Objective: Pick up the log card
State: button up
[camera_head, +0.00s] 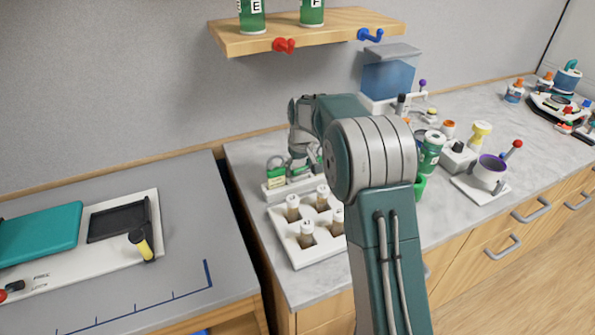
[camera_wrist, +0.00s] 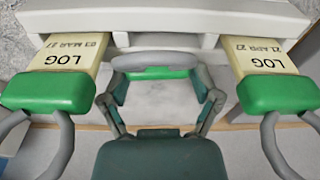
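The log cards stand in a white rack (camera_wrist: 165,18), pale yellow with green grips and grey loop handles. In the wrist view the left card (camera_wrist: 65,60) reads LOG 03 MAR 27 and the right card (camera_wrist: 262,55) reads LOG 21 APR 27. My gripper (camera_wrist: 160,80) is between them, its fingers apart, with a green part and a grey bar between its tips. Whether the fingers touch these is unclear. In the head view a card (camera_head: 276,179) stands in the rack (camera_head: 290,188), just left of my gripper (camera_head: 300,165). My arm hides the rest.
A white tray of capped vials (camera_head: 296,255) stands in front of the rack. A green-labelled bottle (camera_head: 431,150) and a purple cup (camera_head: 490,170) stand to the right. A wooden shelf (camera_head: 310,35) hangs above. A grey table with a white board (camera_head: 100,270) is at left.

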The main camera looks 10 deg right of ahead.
jog(key=shift+d, duration=0.1)
jog(key=shift+c, duration=1.2)
jog(key=shift+r, duration=0.85)
jog(key=shift+s+a+f+t, duration=0.1)
jog(key=shift+s+t, duration=0.35)
jog(key=shift+t, duration=0.35)
jog(key=shift+s+a+f+t, duration=0.1)
jog(key=shift+s+t, duration=0.35)
jog(key=shift+t, duration=0.35)
jog(key=w+v, duration=0.1)
jog(key=v, duration=1)
jog(key=s+a, duration=0.1)
jog(key=s, duration=0.4)
jog(key=s+a, duration=0.1)
jog(key=s, duration=0.4)
jog(key=s+a+r, duration=0.1)
jog(key=s, duration=0.5)
jog(key=shift+a, duration=0.15)
jog(key=shift+s+a+r+g, duration=0.1)
jog(key=shift+s+r+g, duration=0.15)
jog(key=shift+s+g, duration=0.4)
jog(key=shift+s+a+r+g, duration=0.1)
jog(key=shift+s+r+g, duration=0.2)
jog(key=shift+s+g, duration=0.35)
jog(key=shift+s+a+r+g, duration=0.15)
jog(key=shift+s+r+g, duration=0.2)
jog(key=shift+s, duration=0.55)
